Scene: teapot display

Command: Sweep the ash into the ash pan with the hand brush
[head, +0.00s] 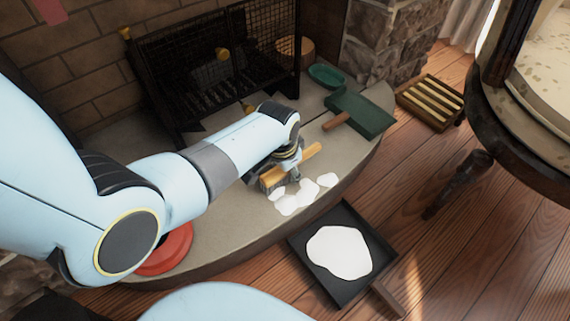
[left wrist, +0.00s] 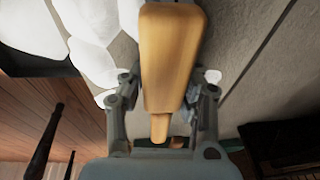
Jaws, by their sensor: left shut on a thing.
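My left gripper (head: 284,166) is shut on the hand brush (head: 305,160), low over the stone hearth. In the left wrist view, the brush's tan wooden body (left wrist: 172,50) lies between the two fingers (left wrist: 166,95). Its bristles are mostly hidden. White patches of ash (head: 306,190) lie on the hearth just in front of the brush, near the curved edge. Ash also shows beside the brush in the left wrist view (left wrist: 90,25). The black ash pan (head: 300,247) sits on the wooden floor below the edge and holds a large white patch (head: 340,252). My right gripper is out of view.
A black mesh fire screen (head: 265,45) stands behind the arm. A green shovel-like tool (head: 362,113) and a green dish (head: 327,76) lie on the hearth's right. A slatted wooden rack (head: 432,100) and round table (head: 550,170) stand at right. A red round object (head: 168,252) is at left.

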